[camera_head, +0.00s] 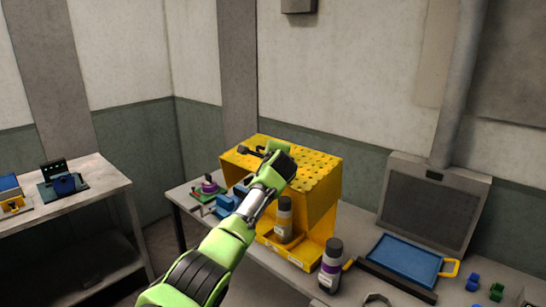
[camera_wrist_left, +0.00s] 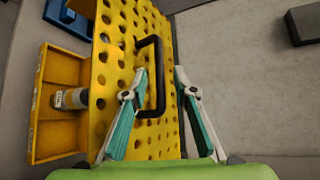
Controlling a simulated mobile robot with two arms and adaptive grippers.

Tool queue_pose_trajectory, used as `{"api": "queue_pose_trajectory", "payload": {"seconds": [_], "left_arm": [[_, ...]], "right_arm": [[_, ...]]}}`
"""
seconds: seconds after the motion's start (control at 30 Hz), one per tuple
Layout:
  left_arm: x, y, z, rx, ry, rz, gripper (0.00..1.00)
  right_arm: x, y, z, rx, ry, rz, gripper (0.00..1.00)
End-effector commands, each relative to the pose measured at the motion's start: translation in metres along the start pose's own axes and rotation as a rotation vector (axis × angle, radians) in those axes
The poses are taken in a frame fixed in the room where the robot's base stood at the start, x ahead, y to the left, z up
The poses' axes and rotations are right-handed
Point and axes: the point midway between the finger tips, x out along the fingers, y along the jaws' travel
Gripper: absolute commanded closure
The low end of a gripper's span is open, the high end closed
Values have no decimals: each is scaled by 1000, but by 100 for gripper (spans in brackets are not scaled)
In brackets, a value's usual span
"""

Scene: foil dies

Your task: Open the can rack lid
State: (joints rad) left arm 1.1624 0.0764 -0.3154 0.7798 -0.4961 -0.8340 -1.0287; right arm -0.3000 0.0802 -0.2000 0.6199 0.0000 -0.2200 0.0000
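The yellow can rack (camera_head: 322,208) stands on the bench with its perforated lid (camera_head: 318,172) lying flat on top, closed. The lid (camera_wrist_left: 118,68) also fills the middle of the left wrist view. A black bar handle (camera_wrist_left: 160,80) sticks up from it. My left gripper (camera_wrist_left: 160,72) is open, with one finger on each side of the handle in that view. Contact with the handle cannot be made out. In the head view my left gripper (camera_head: 268,154) is over the lid and partly hides it. My right gripper is not in view.
A grey can (camera_head: 284,214) stands in the rack's front tray, and another can (camera_head: 331,262) stands on the bench to its right. A blue tray (camera_head: 405,262) and a grey panel (camera_head: 430,215) are farther right. Small parts (camera_head: 208,187) lie left of the rack.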

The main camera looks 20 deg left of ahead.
Motion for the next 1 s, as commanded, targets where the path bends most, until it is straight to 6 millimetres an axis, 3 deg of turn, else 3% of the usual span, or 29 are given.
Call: {"api": "queue_pose_trajectory", "payload": {"seconds": [0.6, 1.0], "left_arm": [[-70, 0, 0, 1, 2, -3, 74], [-84, 0, 0, 1, 1, -1, 74]], "right_arm": [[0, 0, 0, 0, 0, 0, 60], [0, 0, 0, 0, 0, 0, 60]]}}
